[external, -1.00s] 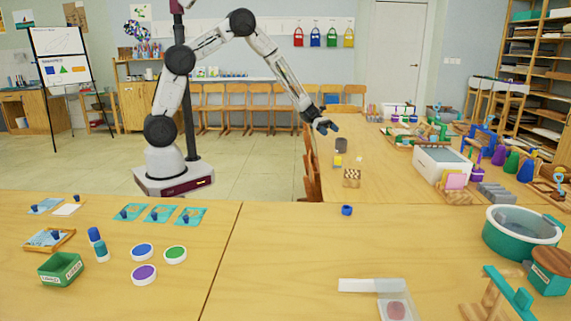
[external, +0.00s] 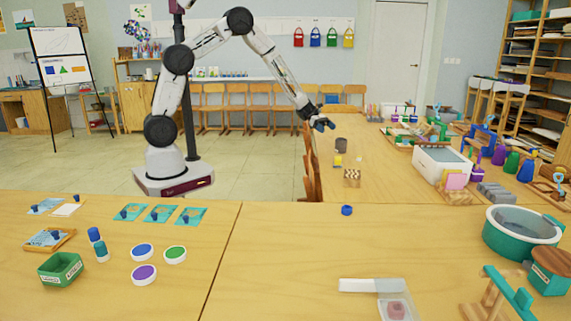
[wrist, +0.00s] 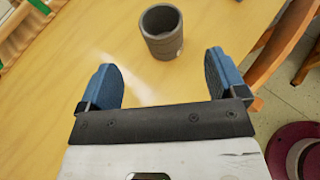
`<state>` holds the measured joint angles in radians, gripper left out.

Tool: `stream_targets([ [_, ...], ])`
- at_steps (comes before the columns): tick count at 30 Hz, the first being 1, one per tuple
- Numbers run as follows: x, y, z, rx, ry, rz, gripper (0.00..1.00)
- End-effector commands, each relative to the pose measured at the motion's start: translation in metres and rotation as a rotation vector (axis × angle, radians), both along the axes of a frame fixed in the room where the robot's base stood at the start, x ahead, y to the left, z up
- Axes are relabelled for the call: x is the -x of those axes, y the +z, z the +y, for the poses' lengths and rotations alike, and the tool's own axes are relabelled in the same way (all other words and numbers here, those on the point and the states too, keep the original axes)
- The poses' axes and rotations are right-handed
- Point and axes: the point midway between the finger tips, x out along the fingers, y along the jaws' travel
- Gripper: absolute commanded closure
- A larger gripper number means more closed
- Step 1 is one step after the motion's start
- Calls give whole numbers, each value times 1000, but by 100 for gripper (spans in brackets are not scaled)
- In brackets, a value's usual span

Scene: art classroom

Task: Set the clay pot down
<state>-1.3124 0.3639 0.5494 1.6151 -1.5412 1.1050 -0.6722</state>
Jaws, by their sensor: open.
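The clay pot (wrist: 162,42) is a dark grey, open-topped cylinder standing upright on the wooden table, near the top middle of the wrist view. In the external view the pot (external: 341,144) stands near the left edge of the back table. My gripper (wrist: 165,72) is open and empty, with its two blue fingers spread wide. The pot lies ahead of the fingertips and apart from them. In the external view my gripper (external: 324,125) is above the table's edge, to the upper left of the pot.
A white bin (external: 442,165) stands further right. Wooden chairs (wrist: 287,45) are close beside the table edge. Bare tabletop (wrist: 90,40) lies left of the pot.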

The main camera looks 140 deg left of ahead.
Motion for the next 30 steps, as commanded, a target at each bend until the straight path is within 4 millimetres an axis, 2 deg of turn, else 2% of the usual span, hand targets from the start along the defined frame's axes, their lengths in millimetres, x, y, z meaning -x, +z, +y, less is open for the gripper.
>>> stream_targets([
  [12, 0, 0, 0, -1, -1, 0, 10],
  [17, -9, 7, -9, -14, -26, 8, 10],
  [20, -23, 17, -23, -36, -67, 19, 10],
  [23, -42, 31, -46, -70, -130, 36, 10],
  [26, -66, 51, -76, -117, -213, 57, 10],
  [30, -99, 78, -128, -193, -347, 89, 10],
])
